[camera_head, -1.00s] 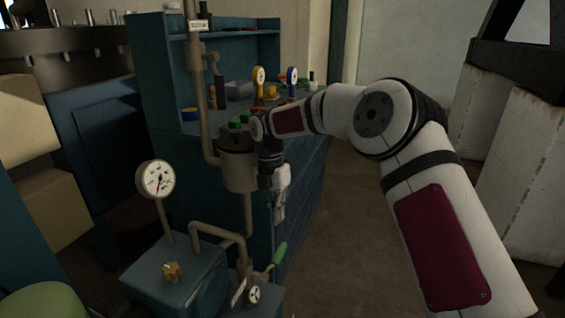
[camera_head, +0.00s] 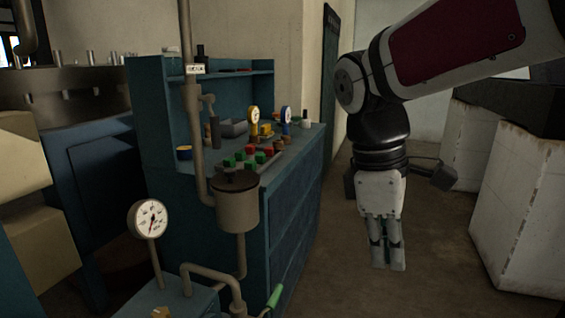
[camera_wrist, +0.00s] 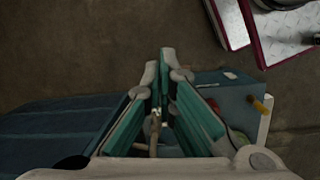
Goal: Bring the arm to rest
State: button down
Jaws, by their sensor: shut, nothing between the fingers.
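My gripper (camera_head: 388,262) hangs pointing down at the right of the head view, over the open floor. Its fingers are shut with nothing between them. It is clear of the blue cabinet (camera_head: 292,222), which stands to its left. In the wrist view my gripper (camera_wrist: 167,55) shows its green-lined fingers, with the brown floor beyond the tips.
A grey pot (camera_head: 238,208) on a pipe, a dial gauge (camera_head: 148,218) and a green-handled valve (camera_head: 274,297) stand left of my arm. Red and green blocks (camera_head: 250,158) lie on the cabinet top. White blocks (camera_head: 530,200) stand at right. Floor (camera_head: 340,285) between is clear.

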jog(key=s+d+f+m+t+y, duration=0.1)
jog(key=s+d+f+m, duration=0.15)
jog(key=s+m, duration=0.55)
jog(key=s+d+f+m+y, duration=0.2)
jog(key=s+f+m, duration=0.15)
jog(key=s, duration=0.95)
notch_tip(320, 180, up, 25)
jog(key=t+p, duration=0.3)
jog(key=p, duration=1.9)
jog(key=shift+w+f+m+t, duration=0.2)
jog(key=shift+m+t, duration=0.1)
jog(key=shift+m, duration=0.15)
jog(key=shift+a, duration=0.1)
